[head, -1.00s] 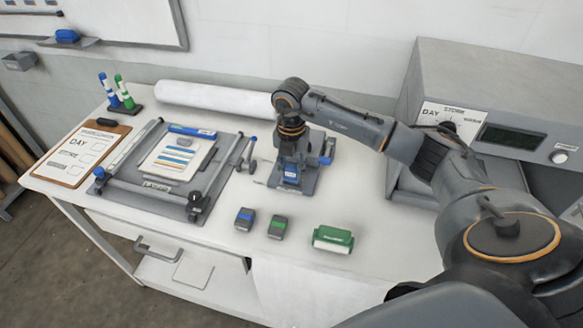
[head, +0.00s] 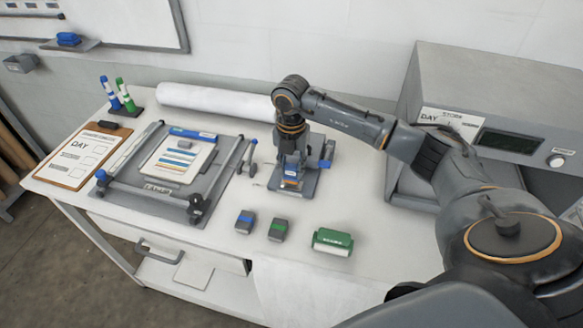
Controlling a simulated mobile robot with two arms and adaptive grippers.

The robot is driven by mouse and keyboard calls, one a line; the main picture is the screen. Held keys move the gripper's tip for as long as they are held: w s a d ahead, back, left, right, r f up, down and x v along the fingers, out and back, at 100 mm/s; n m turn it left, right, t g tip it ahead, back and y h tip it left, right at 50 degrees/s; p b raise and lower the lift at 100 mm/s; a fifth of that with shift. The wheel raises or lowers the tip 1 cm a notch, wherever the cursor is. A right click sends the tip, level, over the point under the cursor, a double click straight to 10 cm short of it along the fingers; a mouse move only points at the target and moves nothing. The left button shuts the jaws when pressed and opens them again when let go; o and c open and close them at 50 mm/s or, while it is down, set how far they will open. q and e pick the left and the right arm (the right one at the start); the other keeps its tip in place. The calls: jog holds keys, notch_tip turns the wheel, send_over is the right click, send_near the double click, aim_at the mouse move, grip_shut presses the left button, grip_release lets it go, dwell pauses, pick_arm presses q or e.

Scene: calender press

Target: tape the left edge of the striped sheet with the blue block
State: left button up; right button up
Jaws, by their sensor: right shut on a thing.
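The striped sheet (head: 179,158), with blue and orange stripes, lies on the grey frame board (head: 210,197) at the left of the table. A blue-topped block (head: 244,222) stands on the table to the right of the board's front corner, with nothing touching it. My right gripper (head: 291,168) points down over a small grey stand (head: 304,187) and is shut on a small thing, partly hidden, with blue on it. Orange and white markings show just below the fingers. My left gripper is not in view.
A green-striped block (head: 278,229) and a green-and-white tool (head: 332,242) stand to the right of the blue-topped block. A white roll (head: 215,101) lies behind the board. A clipboard (head: 77,155) and marker holder (head: 124,108) are at left. A grey machine (head: 500,110) stands at right.

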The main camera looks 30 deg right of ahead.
jog(key=shift+r+p, duration=1.85)
jog(key=shift+r, duration=1.35)
